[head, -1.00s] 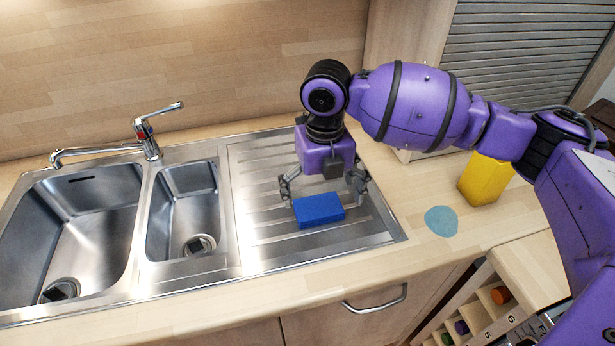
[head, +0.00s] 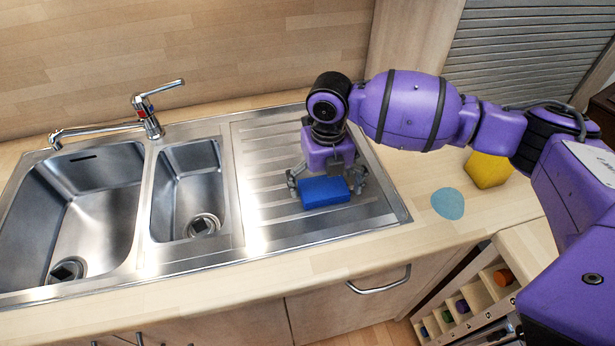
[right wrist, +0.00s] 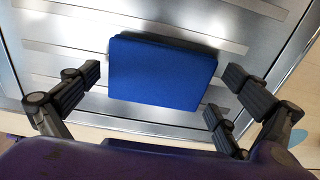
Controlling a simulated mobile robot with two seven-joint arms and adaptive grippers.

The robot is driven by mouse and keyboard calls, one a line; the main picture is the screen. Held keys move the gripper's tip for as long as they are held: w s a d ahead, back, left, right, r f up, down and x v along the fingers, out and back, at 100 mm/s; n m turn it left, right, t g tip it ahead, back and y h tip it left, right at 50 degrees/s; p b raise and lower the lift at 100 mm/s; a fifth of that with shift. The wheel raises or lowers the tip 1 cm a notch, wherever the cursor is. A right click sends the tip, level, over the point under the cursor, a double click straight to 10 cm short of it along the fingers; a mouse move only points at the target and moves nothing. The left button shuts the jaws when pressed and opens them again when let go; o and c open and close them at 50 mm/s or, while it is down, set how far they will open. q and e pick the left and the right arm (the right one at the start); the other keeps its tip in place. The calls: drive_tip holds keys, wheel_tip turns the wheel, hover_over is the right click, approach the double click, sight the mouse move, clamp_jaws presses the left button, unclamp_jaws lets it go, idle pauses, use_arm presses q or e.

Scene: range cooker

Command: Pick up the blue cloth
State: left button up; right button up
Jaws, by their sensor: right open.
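The blue cloth (head: 325,192) appears as a thick, flat, rectangular blue block. It lies on the ribbed steel drainboard (head: 262,183), right of the sinks. My right gripper (head: 327,183) is open and points down over it, one finger at each short end. In the right wrist view, the blue cloth (right wrist: 163,75) lies between the open fingers of the right gripper (right wrist: 165,82), with a small gap on each side. Nothing is held. My left gripper is not in view.
Two sink basins (head: 88,205) and a tap (head: 147,118) are to the left. On the wooden counter at right lie a flat light-blue piece (head: 447,203) and a yellow block (head: 487,170), partly behind my arm. Bare counter runs along the front.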

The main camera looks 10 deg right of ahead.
drive_tip(key=c, duration=1)
drive_tip(key=shift+r, duration=0.15)
drive_tip(key=shift+r, duration=0.6)
drive_tip(key=s+a+r, duration=0.1)
drive_tip(key=s+r, duration=1)
drive_tip(key=s, duration=0.3)
drive_tip(key=shift+a+r+p, duration=0.3)
drive_tip(key=shift+a+p, duration=0.05)
drive_tip(key=shift+p, duration=0.1)
